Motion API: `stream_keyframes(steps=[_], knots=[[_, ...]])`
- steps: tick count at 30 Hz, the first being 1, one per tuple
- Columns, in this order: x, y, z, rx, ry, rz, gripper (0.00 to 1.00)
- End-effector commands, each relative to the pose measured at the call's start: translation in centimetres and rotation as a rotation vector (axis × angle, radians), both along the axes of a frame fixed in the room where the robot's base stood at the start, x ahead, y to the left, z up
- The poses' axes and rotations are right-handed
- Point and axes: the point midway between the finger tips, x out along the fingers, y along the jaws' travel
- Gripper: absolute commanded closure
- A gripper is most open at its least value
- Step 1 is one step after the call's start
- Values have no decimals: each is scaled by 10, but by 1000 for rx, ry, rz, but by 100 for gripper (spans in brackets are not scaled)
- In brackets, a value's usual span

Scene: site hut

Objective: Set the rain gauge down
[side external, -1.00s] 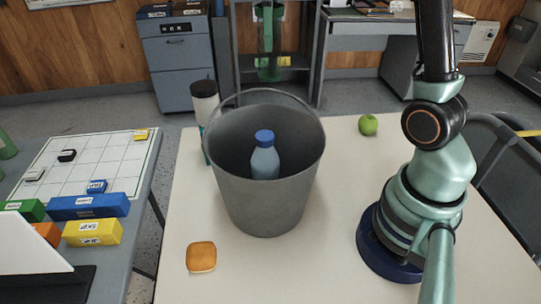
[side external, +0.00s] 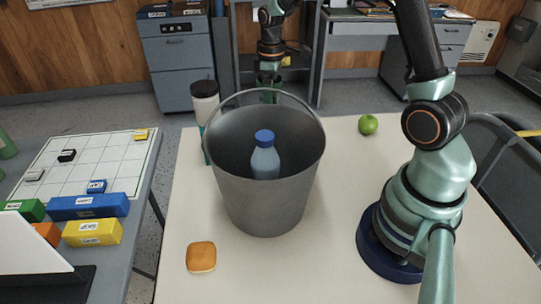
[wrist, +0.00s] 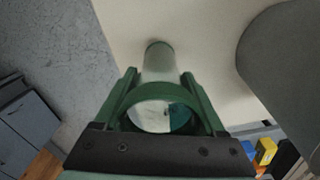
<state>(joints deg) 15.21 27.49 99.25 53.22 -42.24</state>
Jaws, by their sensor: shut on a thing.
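The rain gauge (wrist: 158,68) is a pale, see-through tube with a green ring at its near end in the wrist view. My gripper (wrist: 160,100) is shut on it, with one green finger on each side. In the side view my gripper (side external: 268,82) is beyond the grey bucket (side external: 264,205), whose rim and handle hide the lower part of the gauge. In the wrist view the far end of the gauge appears against the pale table (side external: 400,150). I cannot tell whether it touches the table.
The bucket, also in the wrist view (wrist: 285,60), holds a blue-capped bottle (side external: 265,160). A dark-lidded tumbler (side external: 205,100) stands left of the bucket. A green apple (side external: 368,124) is at right; an orange-brown item (side external: 201,257) lies in front.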

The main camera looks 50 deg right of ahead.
Motion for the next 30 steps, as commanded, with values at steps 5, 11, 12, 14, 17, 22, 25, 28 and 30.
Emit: stream_keyframes(steps=[5, 11, 12, 14, 17, 22, 25, 28, 30], knots=[[0, 0, -22, 0, 2, 0, 83], [0, 0, -23, 0, 0, 0, 83], [0, 0, -23, 0, 0, 0, 83], [0, 0, -23, 0, 0, 0, 83], [0, 0, -26, 0, 1, 0, 83], [0, 0, -26, 0, 1, 0, 0], [0, 0, -26, 0, 1, 0, 0], [0, 0, -25, 0, 0, 0, 0], [0, 0, -20, 0, -1, 0, 0]])
